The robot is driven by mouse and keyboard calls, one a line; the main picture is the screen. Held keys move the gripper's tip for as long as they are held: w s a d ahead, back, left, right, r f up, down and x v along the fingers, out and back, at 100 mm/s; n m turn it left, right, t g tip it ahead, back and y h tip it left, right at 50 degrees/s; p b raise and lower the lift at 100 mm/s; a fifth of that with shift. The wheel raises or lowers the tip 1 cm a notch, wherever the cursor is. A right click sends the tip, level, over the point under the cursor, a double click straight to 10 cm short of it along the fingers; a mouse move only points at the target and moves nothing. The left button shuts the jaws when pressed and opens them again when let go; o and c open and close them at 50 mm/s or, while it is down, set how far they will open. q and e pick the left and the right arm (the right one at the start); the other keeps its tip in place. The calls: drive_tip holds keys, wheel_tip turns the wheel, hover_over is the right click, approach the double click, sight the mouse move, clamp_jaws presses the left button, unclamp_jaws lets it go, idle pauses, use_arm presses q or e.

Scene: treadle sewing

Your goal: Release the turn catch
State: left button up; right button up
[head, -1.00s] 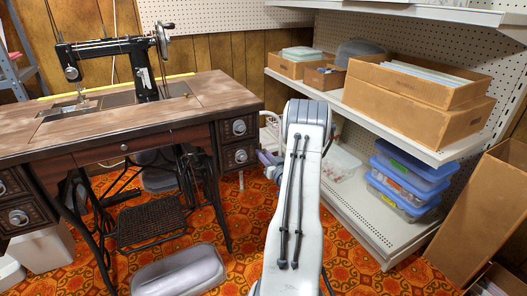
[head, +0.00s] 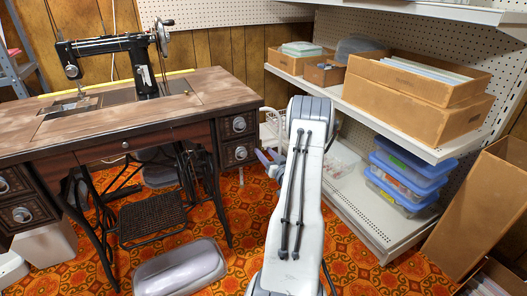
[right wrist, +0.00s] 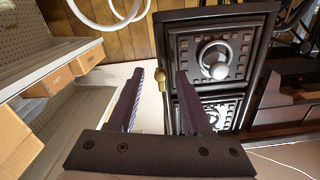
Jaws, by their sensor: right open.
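A small brass piece, which looks like the turn catch (right wrist: 161,76), shows in the right wrist view beside the dark drawer stack. My right gripper (right wrist: 160,88) is open, with one finger on each side of the catch in the picture. I cannot tell whether either finger touches it. In the head view, my right gripper (head: 268,158) is just right of the sewing table's drawers, partly hidden by my arm. The catch cannot be made out there. My left gripper is not in view.
The sewing table (head: 200,90) carries a black sewing machine (head: 110,48). Its drawers (right wrist: 215,60) have round metal knobs. Shelves (head: 380,125) with cardboard boxes (head: 415,105) stand at right. Blue-lidded bins (head: 405,185) sit low.

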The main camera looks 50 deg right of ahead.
drive_tip(key=p+v, duration=0.2)
drive_tip(key=v, duration=0.7)
